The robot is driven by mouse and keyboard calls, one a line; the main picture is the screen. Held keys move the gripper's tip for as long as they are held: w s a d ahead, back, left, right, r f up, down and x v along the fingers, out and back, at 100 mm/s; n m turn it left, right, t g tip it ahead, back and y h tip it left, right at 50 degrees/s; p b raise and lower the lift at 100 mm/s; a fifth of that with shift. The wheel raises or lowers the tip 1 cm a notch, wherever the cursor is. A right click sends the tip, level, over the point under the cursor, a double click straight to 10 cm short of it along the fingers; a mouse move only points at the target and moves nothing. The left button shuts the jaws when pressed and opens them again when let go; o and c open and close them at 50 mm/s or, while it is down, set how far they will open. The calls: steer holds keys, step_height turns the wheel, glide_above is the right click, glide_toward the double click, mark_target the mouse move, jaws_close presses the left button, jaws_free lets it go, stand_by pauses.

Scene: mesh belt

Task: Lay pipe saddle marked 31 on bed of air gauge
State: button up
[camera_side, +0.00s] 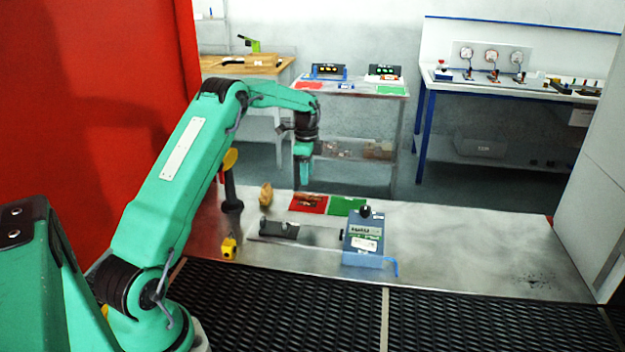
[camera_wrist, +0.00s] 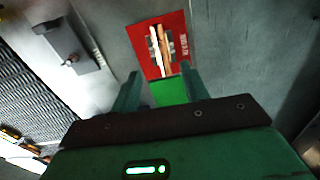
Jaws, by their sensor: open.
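My gripper (camera_side: 304,180) hangs pointing down, above the back edge of the metal table. In the wrist view its two fingers (camera_wrist: 160,69) are apart with nothing between them. The air gauge (camera_side: 362,243), a blue-grey box with a dark knob on top, stands mid-table. A dark grey block (camera_side: 279,229) left of it looks like its bed; it also shows in the wrist view (camera_wrist: 66,44). A red mat (camera_side: 305,209) holds brown and pale pieces (camera_wrist: 162,45). I cannot make out which thing is the pipe saddle; no 31 is legible.
A green mat (camera_side: 347,206) adjoins the red one. A yellow item (camera_side: 229,249), a brown piece (camera_side: 266,195) and a dark stand (camera_side: 232,199) are at the table's left. Black mesh belt (camera_side: 455,318) runs along the front. The table's right side is mostly clear.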

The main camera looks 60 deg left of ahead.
mark_target(308, 198)
steer(key=shift+w+a+f, duration=0.1)
steer(key=shift+w+f, duration=0.05)
steer(key=shift+f, duration=3.75)
steer(key=shift+f, duration=0.25)
steer(key=c, duration=0.6)
steer(key=shift+c, duration=0.6)
steer(key=shift+r, duration=0.1)
